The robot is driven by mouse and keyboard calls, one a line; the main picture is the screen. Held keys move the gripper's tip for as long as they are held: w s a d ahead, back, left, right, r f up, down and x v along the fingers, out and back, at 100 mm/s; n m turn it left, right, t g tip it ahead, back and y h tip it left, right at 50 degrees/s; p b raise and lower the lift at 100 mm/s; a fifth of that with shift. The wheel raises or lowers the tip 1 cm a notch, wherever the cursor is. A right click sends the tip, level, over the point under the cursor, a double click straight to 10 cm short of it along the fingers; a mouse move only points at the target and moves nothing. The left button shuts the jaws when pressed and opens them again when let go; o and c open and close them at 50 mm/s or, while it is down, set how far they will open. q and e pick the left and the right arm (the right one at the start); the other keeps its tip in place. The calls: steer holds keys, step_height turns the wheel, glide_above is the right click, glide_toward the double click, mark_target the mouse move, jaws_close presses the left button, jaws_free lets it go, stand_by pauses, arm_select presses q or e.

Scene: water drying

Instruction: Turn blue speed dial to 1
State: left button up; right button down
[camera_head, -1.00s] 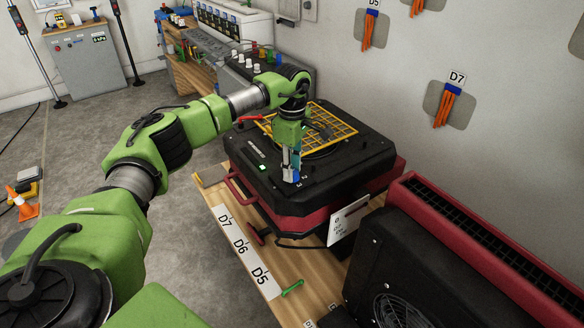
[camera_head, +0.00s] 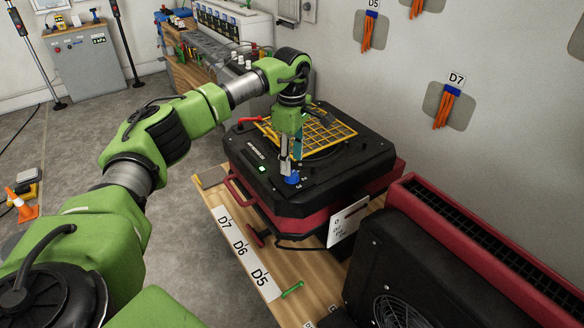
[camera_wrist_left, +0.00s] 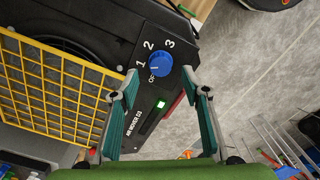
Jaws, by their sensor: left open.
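The blue speed dial (camera_head: 292,179) sits on the front corner of the black and red air mover (camera_head: 262,185). In the left wrist view the dial (camera_wrist_left: 159,63) is close, with the marks 1, 2 and 3 and an "O" label partly hidden around it. Its pointer direction is hard to read. My left gripper (camera_head: 291,170) is just above the dial in the head view. In the left wrist view its open fingers (camera_wrist_left: 157,90) are on either side and short of the dial, holding nothing. My right gripper is not in view.
A yellow grille (camera_head: 335,131) covers the air mover's top, with a red-handled tool (camera_head: 250,119) beside it. A lit green indicator (camera_wrist_left: 161,104) is near the dial. A second black and red unit (camera_head: 440,260) stands at the right. A white label strip (camera_head: 240,247) lies on the wooden bench.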

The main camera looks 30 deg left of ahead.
mark_target(292, 174)
arm_select(q)
step_height(292, 174, up, 8)
steer(key=shift+s, duration=0.1)
stand_by(0.7)
